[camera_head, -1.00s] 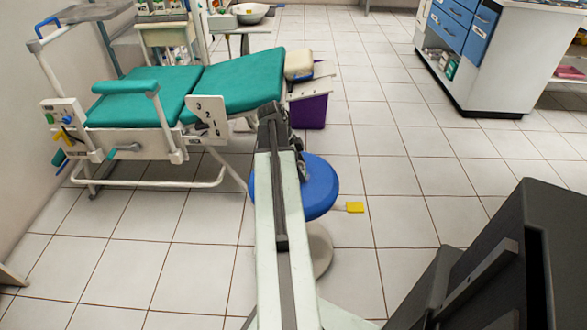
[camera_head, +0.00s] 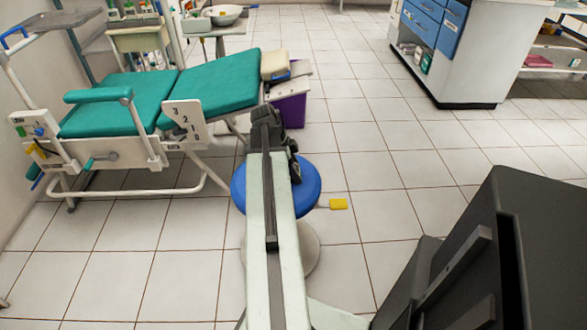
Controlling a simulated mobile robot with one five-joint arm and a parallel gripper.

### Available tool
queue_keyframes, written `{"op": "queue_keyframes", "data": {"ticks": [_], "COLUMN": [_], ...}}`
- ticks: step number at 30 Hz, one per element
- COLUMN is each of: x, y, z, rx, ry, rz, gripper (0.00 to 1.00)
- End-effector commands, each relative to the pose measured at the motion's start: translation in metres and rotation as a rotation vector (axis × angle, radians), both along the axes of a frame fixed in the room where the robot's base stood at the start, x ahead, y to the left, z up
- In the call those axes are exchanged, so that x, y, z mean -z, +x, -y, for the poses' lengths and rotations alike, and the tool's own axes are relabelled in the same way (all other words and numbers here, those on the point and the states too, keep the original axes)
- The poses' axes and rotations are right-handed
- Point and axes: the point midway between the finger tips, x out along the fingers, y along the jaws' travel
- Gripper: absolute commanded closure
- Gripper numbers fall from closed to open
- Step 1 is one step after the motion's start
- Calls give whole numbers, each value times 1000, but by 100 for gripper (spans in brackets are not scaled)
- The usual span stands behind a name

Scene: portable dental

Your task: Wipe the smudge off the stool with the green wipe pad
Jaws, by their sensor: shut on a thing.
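The blue round stool (camera_head: 308,186) stands in the middle of the head view, partly covered by my arm. A yellow-ended lever sticks out from its right side. My gripper (camera_head: 295,168) is a dark shape beside the arm's far end, over the back part of the seat. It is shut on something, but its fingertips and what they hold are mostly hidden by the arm. I cannot make out the green wipe pad. No smudge shows on the visible part of the seat.
A green dental chair (camera_head: 225,82) with a white frame stands close behind and left of the stool. A purple bin (camera_head: 290,108) is behind the stool. A white cabinet with blue drawers (camera_head: 450,70) is at the back right. The tiled floor right of the stool is clear.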

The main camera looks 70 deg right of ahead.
Motion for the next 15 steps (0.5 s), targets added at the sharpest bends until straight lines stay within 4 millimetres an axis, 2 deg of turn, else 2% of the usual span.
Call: {"op": "queue_keyframes", "data": {"ticks": [3, 8, 15], "x": [3, 3, 2], "y": [-5, -5, 10], "z": [-12, -13, -20], "rx": [0, 1, -1], "ry": [2, 4, 5], "rz": [1, 1, 3], "gripper": [87, 87, 87]}}
